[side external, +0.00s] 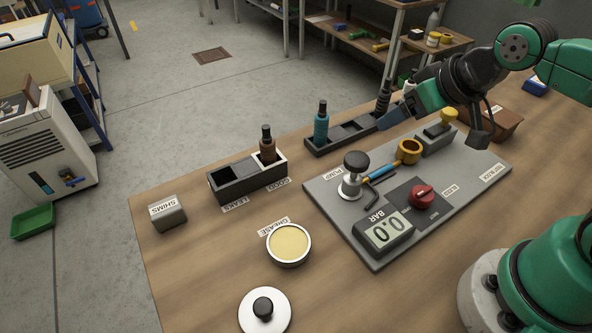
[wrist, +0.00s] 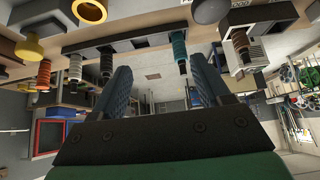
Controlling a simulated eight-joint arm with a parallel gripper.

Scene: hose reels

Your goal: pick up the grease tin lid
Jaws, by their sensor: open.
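The grease tin lid (side external: 264,310) is a white disc with a black knob (side external: 263,307). It lies on the wooden table near the front edge of the side view. The open grease tin (side external: 289,244), round with pale yellow grease, stands just behind it by a GREASE label. My gripper (side external: 446,112) is high at the upper right of the side view, above the far part of the grey test board and well away from the lid. In the wrist view its two fingers (wrist: 162,90) are apart with nothing between them. The lid cannot be made out in the wrist view.
The grey board (side external: 330,205) carries a black-knobbed valve, a red knob and a gauge reading 0.0. A dark two-bin tray (side external: 232,190) holds a brown bottle. Another rack (side external: 345,138) holds a teal bottle. A SHIMS block (side external: 168,213) sits left. Table around the lid is clear.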

